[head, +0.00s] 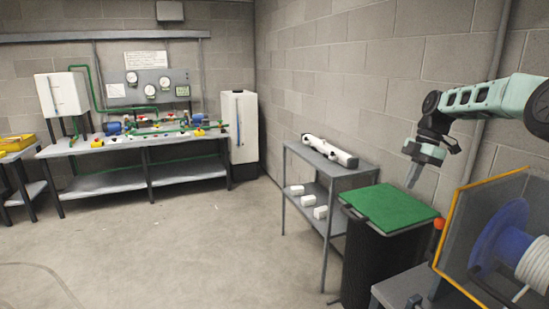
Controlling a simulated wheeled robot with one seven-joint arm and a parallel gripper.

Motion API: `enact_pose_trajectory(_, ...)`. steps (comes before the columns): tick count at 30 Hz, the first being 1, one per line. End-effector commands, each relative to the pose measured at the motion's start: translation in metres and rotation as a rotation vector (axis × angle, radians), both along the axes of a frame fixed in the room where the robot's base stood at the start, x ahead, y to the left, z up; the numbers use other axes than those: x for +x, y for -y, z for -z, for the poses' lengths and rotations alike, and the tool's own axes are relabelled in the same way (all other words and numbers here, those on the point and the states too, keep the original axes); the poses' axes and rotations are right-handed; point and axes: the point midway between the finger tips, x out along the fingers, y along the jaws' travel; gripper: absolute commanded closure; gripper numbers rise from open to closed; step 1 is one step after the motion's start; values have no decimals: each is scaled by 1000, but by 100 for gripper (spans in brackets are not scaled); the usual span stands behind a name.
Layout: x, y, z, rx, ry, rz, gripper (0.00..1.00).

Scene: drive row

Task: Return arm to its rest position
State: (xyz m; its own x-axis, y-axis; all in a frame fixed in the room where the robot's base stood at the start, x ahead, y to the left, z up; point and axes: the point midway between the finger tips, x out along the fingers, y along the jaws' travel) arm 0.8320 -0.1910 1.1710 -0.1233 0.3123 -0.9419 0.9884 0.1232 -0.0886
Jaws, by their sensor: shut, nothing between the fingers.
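My gripper (413,178) hangs from my pale green arm at the right of the head view. Its fingers are together, point downward and are empty. The gripper is in the air over a black stand with a green top (391,206), apart from it as far as I can tell. My arm reaches in from the right edge, bent down at the wrist.
A grey shelf rack (334,165) with a white cylinder (331,151) on top stands left of the green top. A yellow-edged clear panel (466,212) and a blue reel (500,236) are at the lower right. A workbench (150,148) lines the back wall. The floor between is clear.

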Motion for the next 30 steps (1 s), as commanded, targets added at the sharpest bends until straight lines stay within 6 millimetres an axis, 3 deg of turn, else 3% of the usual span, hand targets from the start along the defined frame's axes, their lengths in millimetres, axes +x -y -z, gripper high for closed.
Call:
enact_pose_trajectory(1, -10, -40, -9, -24, -14, 18, 100)
enact_pose_trajectory(6, -65, -150, -23, -105, -60, 159, 100)
enact_pose_trajectory(9, -112, -203, -25, -151, -80, 256, 100)
enact_pose_trajectory(13, -184, -253, -23, -209, -93, 395, 100)
enact_pose_trajectory(18, -288, -283, -10, -270, -93, 598, 100)
enact_pose_trajectory(24, -389, -275, 13, -301, -79, 834, 100)
enact_pose_trajectory(27, -420, -264, 22, -305, -74, 918, 100)
enact_pose_trajectory(30, -436, -257, 28, -305, -72, 968, 100)
